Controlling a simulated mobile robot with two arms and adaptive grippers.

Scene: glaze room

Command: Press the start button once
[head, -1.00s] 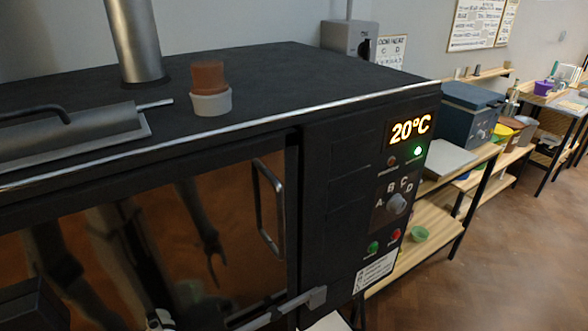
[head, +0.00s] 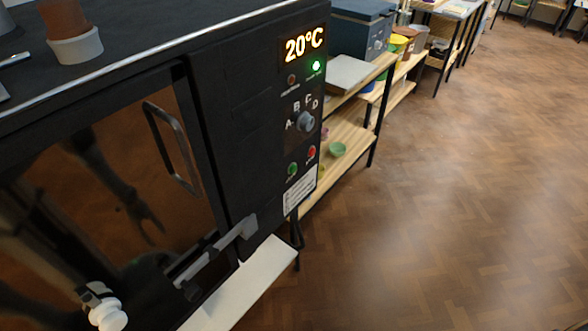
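The black kiln (head: 240,120) fills the left of the head view. On its front panel, a green button (head: 292,169) and a red button (head: 311,152) sit low, side by side. Their small labels are too blurred to read, so I cannot tell by text which one is start. Above them is a grey dial (head: 306,121) with positions A, B, C and D; its pointer is unclear. The display (head: 304,44) reads 20°C. A green lamp (head: 316,66) is lit; the lamp beside it looks dark.
The kiln door has a bar handle (head: 170,148) and a grey latch (head: 225,245). A white shelf (head: 240,285) juts out below. A terracotta and grey pot (head: 72,32) stands on top. Wooden shelving (head: 348,138) with a green bowl (head: 338,149) stands behind. The floor (head: 450,210) at right is clear.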

